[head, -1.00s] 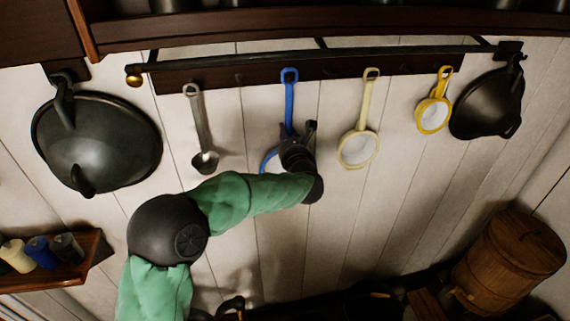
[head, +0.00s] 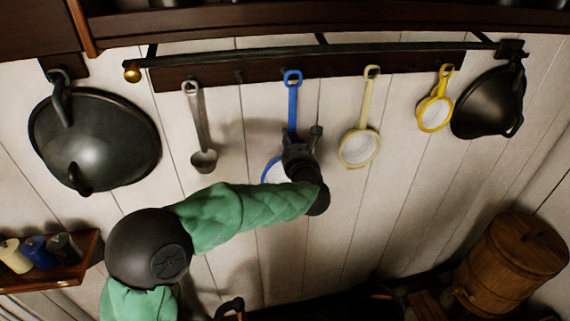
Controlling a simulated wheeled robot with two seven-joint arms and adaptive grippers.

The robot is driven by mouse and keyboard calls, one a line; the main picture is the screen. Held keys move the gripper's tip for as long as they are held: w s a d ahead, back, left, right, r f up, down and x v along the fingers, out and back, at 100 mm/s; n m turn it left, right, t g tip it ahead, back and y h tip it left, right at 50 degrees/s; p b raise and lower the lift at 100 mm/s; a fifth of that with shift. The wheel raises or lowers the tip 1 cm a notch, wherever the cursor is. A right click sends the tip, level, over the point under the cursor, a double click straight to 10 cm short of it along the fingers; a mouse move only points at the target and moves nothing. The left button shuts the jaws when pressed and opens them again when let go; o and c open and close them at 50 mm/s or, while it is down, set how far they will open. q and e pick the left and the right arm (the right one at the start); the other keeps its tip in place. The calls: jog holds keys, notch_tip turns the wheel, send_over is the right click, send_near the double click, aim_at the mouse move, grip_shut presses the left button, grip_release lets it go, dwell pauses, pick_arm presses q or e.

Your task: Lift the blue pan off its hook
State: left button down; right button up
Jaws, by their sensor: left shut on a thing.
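The blue pan (head: 292,98) is upright in front of the dark hook rail (head: 220,75), its long blue handle pointing up and its pale bowl low. My left gripper (head: 301,137) is shut on the blue pan at the lower handle, near the bowl. The gripper and wrist hide much of the bowl. The handle's top eye is level with the rail. A soft shadow shows on the wall beside the pan. I cannot tell whether the hook is still inside the eye. My right gripper is not in view.
A grey ladle (head: 200,125) hangs left of the blue pan; a cream pan (head: 359,148) and a yellow pan (head: 435,113) hang to its right. Dark woks hang at the far left (head: 95,140) and far right (head: 487,105). A wooden barrel (head: 512,262) stands lower right.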

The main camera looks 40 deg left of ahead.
pick_arm(q)
jog(key=shift+b+v, duration=0.7)
jog(key=shift+v, duration=1.55)
jog(key=shift+r, duration=0.1)
jog(key=shift+s, duration=0.1)
jog(key=shift+b+v, duration=1.35)
jog(key=shift+v, duration=1.65)
